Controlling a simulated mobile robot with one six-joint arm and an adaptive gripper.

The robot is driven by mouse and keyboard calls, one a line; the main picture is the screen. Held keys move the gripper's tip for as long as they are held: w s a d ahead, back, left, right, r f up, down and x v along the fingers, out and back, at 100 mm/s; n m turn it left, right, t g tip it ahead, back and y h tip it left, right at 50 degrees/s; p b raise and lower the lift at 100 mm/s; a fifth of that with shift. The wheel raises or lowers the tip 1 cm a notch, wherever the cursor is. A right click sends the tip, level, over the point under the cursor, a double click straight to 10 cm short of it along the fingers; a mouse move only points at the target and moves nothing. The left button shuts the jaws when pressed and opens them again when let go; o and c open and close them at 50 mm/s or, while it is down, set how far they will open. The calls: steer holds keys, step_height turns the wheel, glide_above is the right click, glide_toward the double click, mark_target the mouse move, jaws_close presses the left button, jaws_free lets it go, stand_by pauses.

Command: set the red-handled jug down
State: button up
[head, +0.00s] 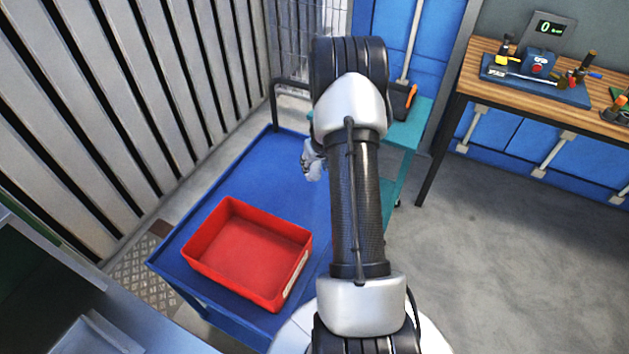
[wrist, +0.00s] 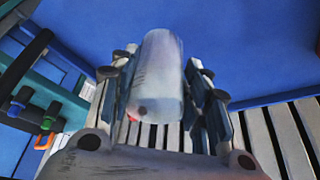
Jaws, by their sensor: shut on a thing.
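In the wrist view a pale, whitish cylinder-shaped body, seemingly the jug (wrist: 157,82), sits between the fingers of my gripper (wrist: 160,62). The gripper is shut on it. A small spot of red shows at its lower left; the handle itself cannot be made out. In the head view my arm hides the jug, and only a grey part of my gripper (head: 312,160) shows left of the arm, over the far part of the blue cart top (head: 235,175). Whether the jug touches a surface cannot be told.
A red, empty-looking bin (head: 248,250) takes up the near part of the blue cart. Clear cart top lies beyond it. A slatted wall (head: 110,100) borders the left. A teal cart (head: 405,135) stands behind my arm. A workbench (head: 520,95) with tools is at right.

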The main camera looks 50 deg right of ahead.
mark_target(315, 179)
steer(key=shift+f+b, duration=1.15)
steer(key=shift+f, duration=1.8)
steer(key=shift+f, duration=0.1)
steer(key=o, duration=1.2)
